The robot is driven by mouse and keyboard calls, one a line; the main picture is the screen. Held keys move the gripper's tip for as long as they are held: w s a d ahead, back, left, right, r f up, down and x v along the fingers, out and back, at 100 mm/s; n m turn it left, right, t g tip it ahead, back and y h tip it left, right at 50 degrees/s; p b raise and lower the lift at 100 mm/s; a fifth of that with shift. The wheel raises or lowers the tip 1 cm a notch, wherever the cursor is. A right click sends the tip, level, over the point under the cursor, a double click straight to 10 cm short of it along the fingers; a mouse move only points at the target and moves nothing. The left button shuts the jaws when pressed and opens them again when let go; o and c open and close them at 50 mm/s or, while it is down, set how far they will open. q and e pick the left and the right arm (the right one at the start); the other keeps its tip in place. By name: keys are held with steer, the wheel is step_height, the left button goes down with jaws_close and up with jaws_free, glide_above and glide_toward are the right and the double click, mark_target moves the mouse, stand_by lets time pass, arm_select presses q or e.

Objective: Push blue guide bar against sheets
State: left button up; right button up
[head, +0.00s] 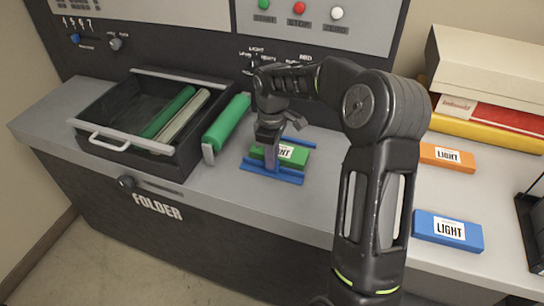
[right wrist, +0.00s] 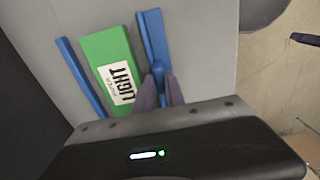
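A green sheet stack labelled LIGHT (head: 297,156) lies flat on the grey counter between two blue guide bars. It also shows in the right wrist view (right wrist: 104,55). The near blue guide bar (head: 290,178) runs along the stack's front side; in the right wrist view it is the right-hand bar (right wrist: 148,30), with a narrow gap to the stack. My left gripper is out of view.
A black open tray (head: 105,105) with green and pale bars stands left on the counter, beside a green roller (head: 227,122). Orange (head: 447,156) and blue (head: 448,230) LIGHT packs lie to the right. Boxes (head: 485,70) are stacked at the back right.

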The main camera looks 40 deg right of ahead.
jaws_close()
steer(key=shift+r, duration=0.1)
stand_by(0.9)
